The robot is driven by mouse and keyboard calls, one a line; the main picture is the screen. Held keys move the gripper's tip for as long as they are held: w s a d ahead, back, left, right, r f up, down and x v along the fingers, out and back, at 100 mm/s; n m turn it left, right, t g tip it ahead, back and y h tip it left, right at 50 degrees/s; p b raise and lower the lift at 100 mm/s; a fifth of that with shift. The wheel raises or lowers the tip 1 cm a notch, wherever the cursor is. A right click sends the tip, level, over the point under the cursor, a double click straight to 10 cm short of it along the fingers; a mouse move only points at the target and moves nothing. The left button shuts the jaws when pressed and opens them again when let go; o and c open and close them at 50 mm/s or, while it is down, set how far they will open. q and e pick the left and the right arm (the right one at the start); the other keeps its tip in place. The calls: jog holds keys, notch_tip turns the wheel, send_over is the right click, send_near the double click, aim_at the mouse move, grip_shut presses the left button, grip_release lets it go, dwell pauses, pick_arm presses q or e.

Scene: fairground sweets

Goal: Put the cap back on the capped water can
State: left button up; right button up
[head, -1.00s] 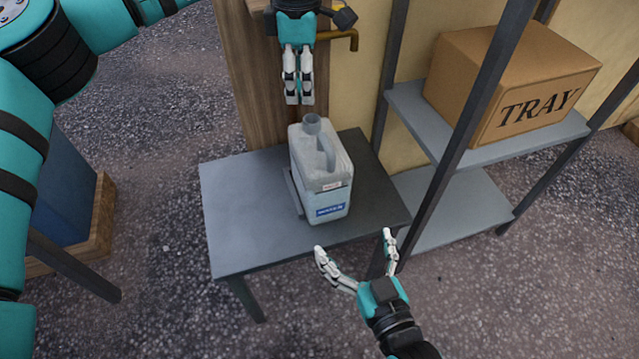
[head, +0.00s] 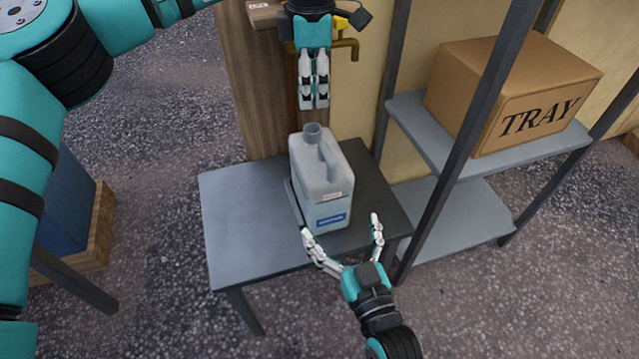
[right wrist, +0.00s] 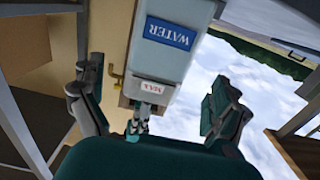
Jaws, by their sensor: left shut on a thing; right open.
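The water can (head: 318,178) is pale grey-blue with a handle and a blue label. It stands upright on the small grey table (head: 245,215). Its open neck (head: 313,131) faces up with no cap on it. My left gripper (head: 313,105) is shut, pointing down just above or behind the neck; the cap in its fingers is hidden. My right gripper (head: 341,225) is open and empty, its fingers spread at the can's near side. In the right wrist view the can (right wrist: 172,70) shows upside down between the right fingers (right wrist: 152,103), with WATER and MAX labels.
A shelf rack (head: 455,140) with a cardboard box marked TRAY (head: 510,95) stands to the right, its dark post near my right gripper. A brass tap (head: 345,45) and wooden post are behind the can. The table's left half is clear.

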aim_at(332, 209)
jog(key=x, duration=0.6)
jog(key=shift+w+a, duration=0.1)
jog(key=shift+w, duration=0.2)
jog(key=shift+c, duration=0.4)
jog(key=c, duration=1.4)
